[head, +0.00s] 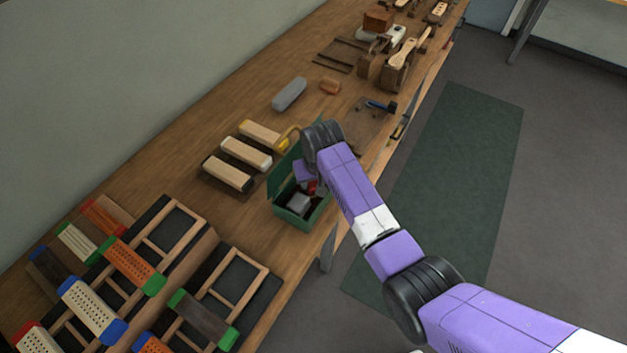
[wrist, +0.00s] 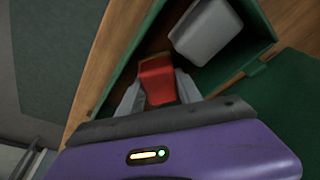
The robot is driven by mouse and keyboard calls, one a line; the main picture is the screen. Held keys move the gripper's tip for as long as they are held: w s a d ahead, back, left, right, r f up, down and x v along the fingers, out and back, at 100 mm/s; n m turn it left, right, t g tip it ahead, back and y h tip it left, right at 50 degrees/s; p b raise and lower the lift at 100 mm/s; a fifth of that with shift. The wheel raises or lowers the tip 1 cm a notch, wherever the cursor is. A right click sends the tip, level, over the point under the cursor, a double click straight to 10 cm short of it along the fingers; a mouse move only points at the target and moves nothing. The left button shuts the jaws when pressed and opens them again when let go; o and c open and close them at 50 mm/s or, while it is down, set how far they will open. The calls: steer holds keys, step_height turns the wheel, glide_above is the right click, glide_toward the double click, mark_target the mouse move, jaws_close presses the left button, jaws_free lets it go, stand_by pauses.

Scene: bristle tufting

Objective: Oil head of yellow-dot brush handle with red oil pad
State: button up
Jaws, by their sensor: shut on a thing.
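The red oil pad (wrist: 157,80) is between the fingers of my gripper (wrist: 158,92) in the wrist view. My gripper is shut on it, inside or just over the open green box (head: 278,213). The red pad also shows as a small patch in the head view (head: 311,187), partly hidden by my gripper. A grey block (wrist: 206,31) lies in the same box, beside the red pad; it also shows in the head view (head: 298,203). A brush handle (head: 397,54) with a paddle shape lies on a wooden stand at the far end of the bench. No yellow dot can be made out.
Several pale brush blocks (head: 246,153) lie on the bench left of the box. Frames and coloured-end brushes (head: 134,265) fill the near end. Bare wood lies between these groups.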

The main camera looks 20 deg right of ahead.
steer(key=shift+f, duration=0.1)
steer(key=shift+w+p+v, duration=0.2)
steer(key=shift+p+v, duration=0.5)
steer(key=shift+v, duration=0.15)
steer(key=shift+w+p+v, duration=0.2)
steer(key=shift+p+v, duration=0.55)
steer(key=shift+v, duration=0.1)
steer(key=shift+w+p+v, duration=0.2)
steer(key=shift+p+v, duration=0.5)
steer(key=shift+v, duration=0.1)
steer(key=shift+w+v, duration=0.25)
steer(key=shift+v, duration=0.85)
